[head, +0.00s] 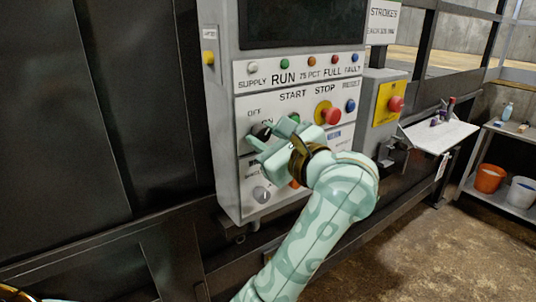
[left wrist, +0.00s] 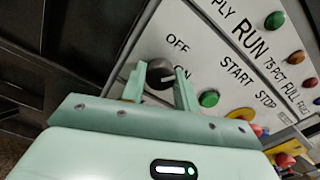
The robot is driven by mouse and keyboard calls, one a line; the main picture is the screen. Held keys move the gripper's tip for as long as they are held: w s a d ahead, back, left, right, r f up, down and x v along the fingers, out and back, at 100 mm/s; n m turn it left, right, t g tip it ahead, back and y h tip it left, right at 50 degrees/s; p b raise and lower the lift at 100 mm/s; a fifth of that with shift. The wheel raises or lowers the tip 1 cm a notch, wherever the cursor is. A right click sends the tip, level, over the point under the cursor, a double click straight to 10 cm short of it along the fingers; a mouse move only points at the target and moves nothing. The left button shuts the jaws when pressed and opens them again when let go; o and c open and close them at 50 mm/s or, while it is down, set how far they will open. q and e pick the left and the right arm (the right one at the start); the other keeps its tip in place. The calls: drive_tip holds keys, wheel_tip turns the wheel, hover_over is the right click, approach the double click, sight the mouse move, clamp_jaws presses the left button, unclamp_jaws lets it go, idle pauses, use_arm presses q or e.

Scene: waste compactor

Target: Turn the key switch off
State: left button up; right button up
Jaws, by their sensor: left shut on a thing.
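The key switch (head: 262,129) is a dark round knob on the white control panel, beside the OFF and ON labels. In the left wrist view the key switch (left wrist: 160,74) sits between two pale green fingers, below the word OFF. My left gripper (head: 263,139) is at the panel with its fingers shut on the key switch; it also shows in the left wrist view (left wrist: 158,88). The fingers hide part of the knob and the ON label in the head view. My right gripper is not in view.
Close to the right are the green START button (head: 294,119) and the red STOP button (head: 331,116). A grey selector knob (head: 261,194) sits lower on the panel. A red button on a yellow plate (head: 396,104) and a white shelf (head: 440,134) stand farther right.

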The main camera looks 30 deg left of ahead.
use_arm(q)
drive_tip(key=n+b, duration=0.1)
drive_tip(key=b, duration=0.1)
drive_tip(key=n+b, duration=0.4)
drive_tip(key=shift+w+f, duration=0.1)
drive_tip(key=shift+f, duration=0.15)
drive_tip(key=shift+r+n+b, duration=0.25)
drive_tip(key=shift+n+b, duration=1.05)
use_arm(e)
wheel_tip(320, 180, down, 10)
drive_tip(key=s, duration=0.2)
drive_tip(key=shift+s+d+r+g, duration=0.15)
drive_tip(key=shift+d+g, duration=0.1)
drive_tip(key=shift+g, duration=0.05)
use_arm(q)
drive_tip(key=o, duration=1)
drive_tip(key=shift+c, duration=0.2)
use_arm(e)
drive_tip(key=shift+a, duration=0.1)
